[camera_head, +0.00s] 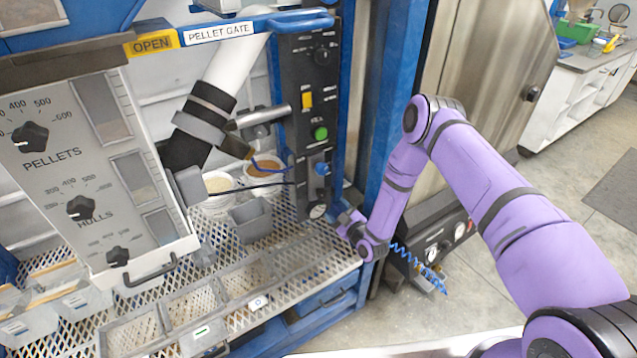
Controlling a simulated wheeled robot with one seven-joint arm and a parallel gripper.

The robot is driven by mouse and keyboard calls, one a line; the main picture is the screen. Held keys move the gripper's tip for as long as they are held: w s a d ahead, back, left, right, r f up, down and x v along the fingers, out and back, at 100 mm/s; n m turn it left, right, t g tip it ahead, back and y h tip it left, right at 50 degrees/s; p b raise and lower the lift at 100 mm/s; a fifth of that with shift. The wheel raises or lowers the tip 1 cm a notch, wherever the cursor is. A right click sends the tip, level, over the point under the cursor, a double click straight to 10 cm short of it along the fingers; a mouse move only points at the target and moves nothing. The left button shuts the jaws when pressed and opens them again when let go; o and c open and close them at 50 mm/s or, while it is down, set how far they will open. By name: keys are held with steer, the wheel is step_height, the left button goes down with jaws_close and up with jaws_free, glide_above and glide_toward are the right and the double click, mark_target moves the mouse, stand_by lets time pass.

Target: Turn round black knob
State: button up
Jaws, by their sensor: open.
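A round black knob (322,56) sits near the top of the dark upright control panel (297,75), right of the PELLET GATE label. Three other black knobs are on the grey dial panel: the PELLETS knob (30,136), the HULLS knob (79,207) and a lower knob (117,256). My gripper (345,218) is at the end of the purple arm, low by the foot of the control panel, well below the round knob and apart from it. It is small here and partly hidden by my wrist; it looks open and empty.
The control panel also carries a yellow switch (307,99), a green button (320,132) and a blue toggle (322,169). A blue post (392,100) stands right of it. A blue coiled hose (420,268) hangs below my arm.

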mark_target(324, 196)
steer(key=x, duration=1.1)
steer(key=c, duration=0.9)
